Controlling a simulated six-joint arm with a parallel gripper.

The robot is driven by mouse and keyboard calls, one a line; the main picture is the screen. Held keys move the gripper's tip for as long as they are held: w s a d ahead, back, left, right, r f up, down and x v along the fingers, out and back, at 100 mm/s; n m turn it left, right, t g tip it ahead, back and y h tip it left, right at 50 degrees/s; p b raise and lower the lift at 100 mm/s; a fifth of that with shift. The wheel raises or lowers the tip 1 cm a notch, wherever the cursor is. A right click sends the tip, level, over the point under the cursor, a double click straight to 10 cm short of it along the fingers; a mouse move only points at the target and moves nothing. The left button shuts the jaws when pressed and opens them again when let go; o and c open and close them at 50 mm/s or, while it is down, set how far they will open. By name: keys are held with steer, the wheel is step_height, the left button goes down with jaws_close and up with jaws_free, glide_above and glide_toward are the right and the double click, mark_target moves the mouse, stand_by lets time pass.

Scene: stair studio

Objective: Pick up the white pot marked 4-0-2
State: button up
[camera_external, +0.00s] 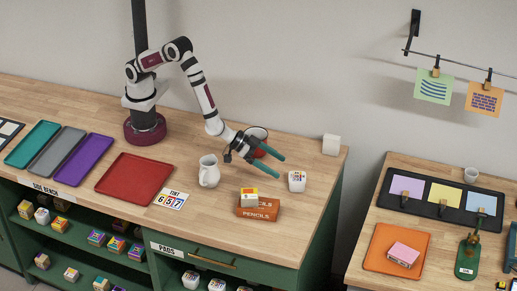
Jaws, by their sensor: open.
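A small white pot (297,182) with coloured marks on its front stands upright on the wooden bench, near its right end. The marks are too small to read, so I cannot tell whether they say 4-0-2. My gripper (283,167) is open, its two teal fingers pointing right towards this pot. The fingertips appear just left of the pot, with a visible gap, and nothing shows between them. More white pots with coloured marks, such as one (191,279) at the lower edge, sit below the drawer; their marks are also unreadable.
A white jug (209,171) stands left of my gripper. An orange pencil box (258,209) with a small coloured box (249,197) on it lies in front. A round dark-and-white item (258,134) is partly hidden behind my gripper. A white block (331,145) stands at the back right.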

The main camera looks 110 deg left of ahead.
mark_target(293, 176)
steer(key=f+y, duration=0.1)
steer(key=a+f+n+y, duration=0.1)
steer(key=f, duration=0.1)
steer(key=w+a+f+t, duration=0.1)
steer(key=shift+f+n+y, duration=0.3)
steer(key=shift+y, duration=0.1)
steer(key=x, duration=0.6)
steer(key=shift+w+a+f, duration=0.1)
steer(key=shift+w+f, duration=0.05)
steer(key=shift+w, duration=0.15)
steer(key=c, duration=1.4)
